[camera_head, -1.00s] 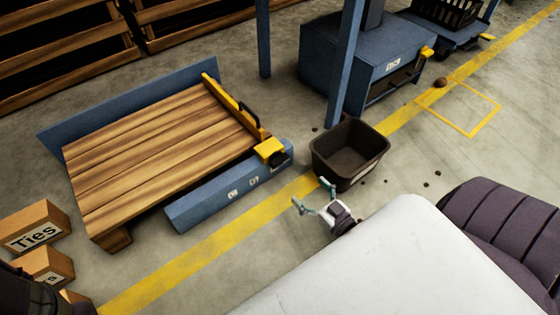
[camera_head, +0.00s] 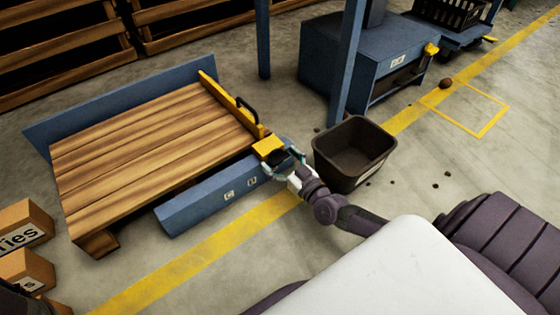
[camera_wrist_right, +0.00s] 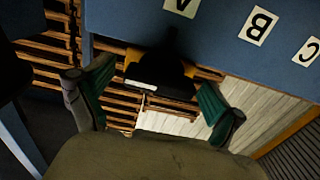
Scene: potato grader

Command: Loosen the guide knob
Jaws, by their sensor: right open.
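The guide knob (camera_wrist_right: 162,72) is black and sits at the end of the yellow guide bar (camera_head: 232,106), by a yellow block (camera_head: 268,146) over the blue beam (camera_head: 215,196). My right gripper (camera_head: 284,164) is at this beam end and partly hides the knob in the head view. In the right wrist view the open green-tipped fingers (camera_wrist_right: 155,84) stand on either side of the knob, with gaps visible. Whether the knob is fully between the fingertips in depth I cannot tell. My left gripper is not in view.
Labels A (camera_wrist_right: 183,5), B (camera_wrist_right: 258,26) and C (camera_wrist_right: 309,50) mark the blue beam. A dark bin (camera_head: 350,180) stands right of my right gripper, near a blue post (camera_head: 346,75). Wooden slats (camera_head: 140,155) lie behind the beam. Boxes (camera_head: 25,270) sit at lower left.

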